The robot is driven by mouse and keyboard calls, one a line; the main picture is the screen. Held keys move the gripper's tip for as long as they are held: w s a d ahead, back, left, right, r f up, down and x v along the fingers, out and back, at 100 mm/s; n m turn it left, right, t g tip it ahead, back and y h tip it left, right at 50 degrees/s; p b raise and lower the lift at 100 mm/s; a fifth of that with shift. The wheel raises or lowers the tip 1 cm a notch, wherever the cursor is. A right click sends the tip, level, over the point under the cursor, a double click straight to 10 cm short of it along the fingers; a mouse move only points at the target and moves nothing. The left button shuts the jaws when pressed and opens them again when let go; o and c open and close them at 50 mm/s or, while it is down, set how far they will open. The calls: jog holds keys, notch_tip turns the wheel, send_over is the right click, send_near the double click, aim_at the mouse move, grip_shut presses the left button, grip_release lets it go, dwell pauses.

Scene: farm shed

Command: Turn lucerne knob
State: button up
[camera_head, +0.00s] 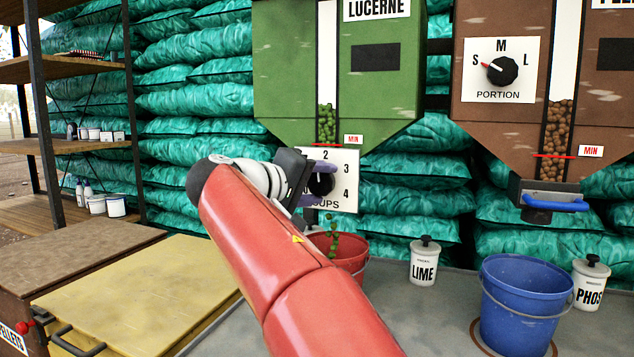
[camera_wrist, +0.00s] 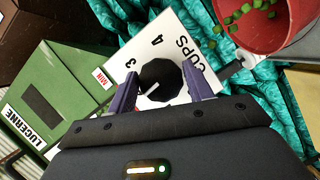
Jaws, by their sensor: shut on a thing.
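The green lucerne dispenser (camera_head: 385,95) carries a white dial plate (camera_head: 349,181) marked CUPS with numbers around a black knob (camera_head: 321,184). My gripper (camera_head: 317,184) is at the plate, its purple fingers one on each side of the knob. In the wrist view my gripper (camera_wrist: 162,90) is shut on the knob (camera_wrist: 165,78). The knob's white pointer line points down-left there, seemingly towards the 2, which is hidden in that view. Numbers 3 and 4 show. Green pellets (camera_head: 333,240) hang in the air above the red bucket (camera_head: 354,258) under the dispenser.
A brown dispenser (camera_head: 590,90) with its own portion knob (camera_head: 502,70) stands at right. A blue bucket (camera_head: 520,310), a lime jar (camera_head: 424,262) and another white jar (camera_head: 590,283) stand on the grey counter. Wooden bins are at left; stacked green sacks fill the back.

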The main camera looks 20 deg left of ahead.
jog(key=shift+f+m, duration=0.1)
jog(key=shift+m, duration=0.3)
jog(key=o, duration=0.9)
jog(key=shift+s, duration=0.1)
jog(key=v, duration=0.7)
jog(key=shift+s+a+r, duration=0.15)
jog(key=shift+s+r, duration=0.05)
jog(key=shift+s, duration=0.1)
jog(key=shift+w, duration=0.1)
